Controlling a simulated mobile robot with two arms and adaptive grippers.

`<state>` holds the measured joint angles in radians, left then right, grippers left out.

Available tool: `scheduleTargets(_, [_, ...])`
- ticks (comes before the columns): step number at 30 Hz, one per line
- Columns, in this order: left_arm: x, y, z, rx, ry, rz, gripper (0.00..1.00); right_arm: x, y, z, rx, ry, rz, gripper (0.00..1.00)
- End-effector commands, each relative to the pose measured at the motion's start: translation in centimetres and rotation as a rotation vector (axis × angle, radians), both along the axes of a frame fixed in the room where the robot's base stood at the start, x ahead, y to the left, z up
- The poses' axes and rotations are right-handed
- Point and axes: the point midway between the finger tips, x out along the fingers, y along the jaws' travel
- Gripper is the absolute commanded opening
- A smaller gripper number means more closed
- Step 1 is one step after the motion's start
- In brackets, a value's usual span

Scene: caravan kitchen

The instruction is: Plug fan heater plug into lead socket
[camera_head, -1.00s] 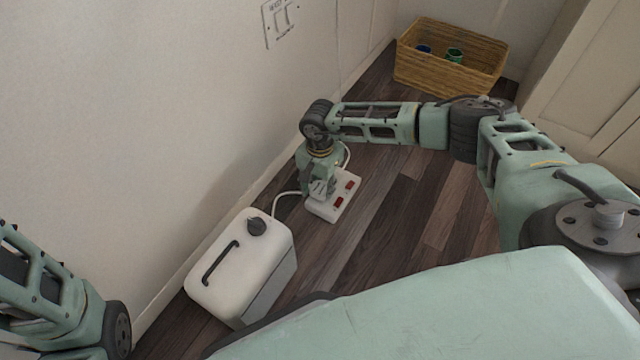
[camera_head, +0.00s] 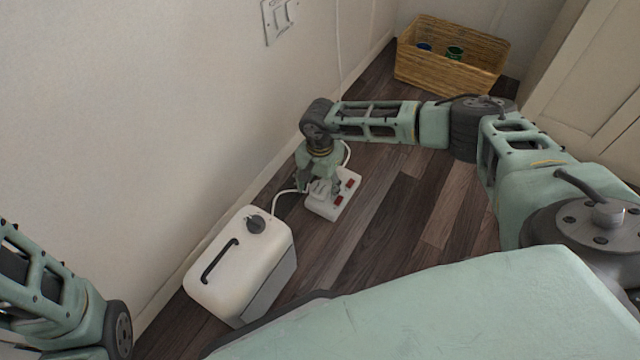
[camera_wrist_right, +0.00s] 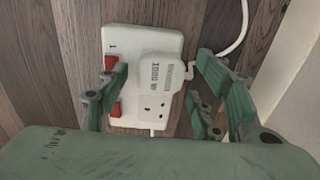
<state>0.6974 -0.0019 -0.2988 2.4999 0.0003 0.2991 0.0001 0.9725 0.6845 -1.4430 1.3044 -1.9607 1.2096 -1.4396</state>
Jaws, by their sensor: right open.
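The white fan heater plug (camera_wrist_right: 163,75), with dark lettering on its back, sits over one end of the white lead socket block (camera_wrist_right: 117,40). It looks flat on the block; I cannot see its pins or any gap underneath. A bare socket face and red switches show beside it. The block also shows in the head view (camera_head: 345,203), on the floor. My right gripper (camera_wrist_right: 158,98) is open, its fingers on either side of the plug and apart from it. In the head view the right gripper (camera_head: 319,187) points down over the block. My left gripper is out of view.
The white fan heater (camera_head: 238,262) with a black handle stands left of the block, its cord running to the plug. The wall is close on the left. A wicker basket (camera_head: 450,65) stands at the back. The floor right of the block is clear.

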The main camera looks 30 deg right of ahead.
Motion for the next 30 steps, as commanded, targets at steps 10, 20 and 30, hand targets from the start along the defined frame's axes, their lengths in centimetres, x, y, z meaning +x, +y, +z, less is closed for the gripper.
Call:
scheduleTargets(10, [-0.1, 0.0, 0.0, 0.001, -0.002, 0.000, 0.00, 0.2, -0.1, 6.3, 0.001, -0.005, 0.001, 0.60])
scheduleTargets(20, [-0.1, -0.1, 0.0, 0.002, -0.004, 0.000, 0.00, 0.1, 0.0, 11.2, 0.000, -0.001, 0.000, 0.60])
scheduleTargets(30, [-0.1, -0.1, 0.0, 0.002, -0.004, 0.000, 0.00, 0.0, 0.0, 11.8, 0.001, -0.001, 0.000, 0.60])
